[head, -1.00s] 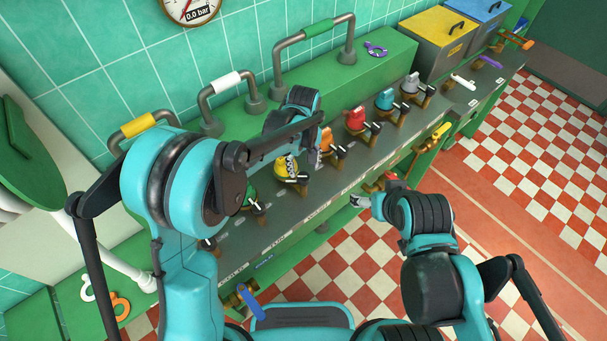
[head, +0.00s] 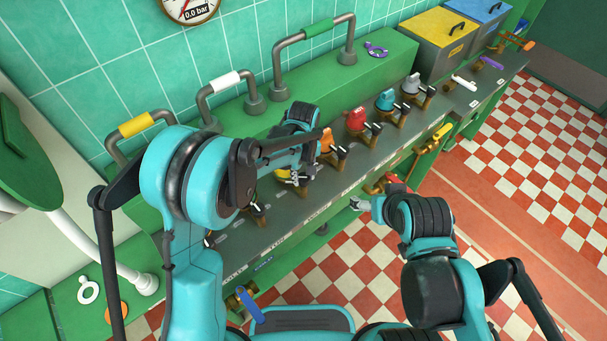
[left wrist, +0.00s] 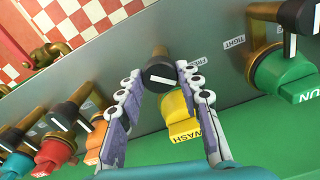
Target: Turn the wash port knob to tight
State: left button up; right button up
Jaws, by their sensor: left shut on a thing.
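The yellow wash port (left wrist: 182,122), marked WASH, shows in the left wrist view. Its black knob (left wrist: 160,75) with a white line stands on a brass stem between my left fingers. The white line lies roughly crosswise in that picture. My left gripper (left wrist: 159,72) is shut on this knob. In the head view my left gripper (head: 307,165) is over the yellow port (head: 283,175) and hides part of it. My right gripper (head: 361,204) is at the counter's front side, near a red-handled brass valve; its finger opening is too small to judge.
Orange (head: 327,140), red (head: 356,120), teal (head: 385,98) and grey (head: 411,83) ports stand along the grey counter (head: 345,192). A green port (left wrist: 283,72) is close on the other side. Pipes with coloured grips (head: 225,80) rise behind.

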aim_at(304, 177)
pick_arm(q)
jog(key=shift+m, duration=0.3)
jog(key=m+b, duration=0.1)
jog(key=m, duration=0.8)
jog(key=shift+m, duration=0.3)
dwell(0.5)
jog(key=o, duration=1.2)
jog(key=shift+c, duration=0.2)
jog(key=shift+r, duration=0.1)
notch_tip(304, 177, up, 12)
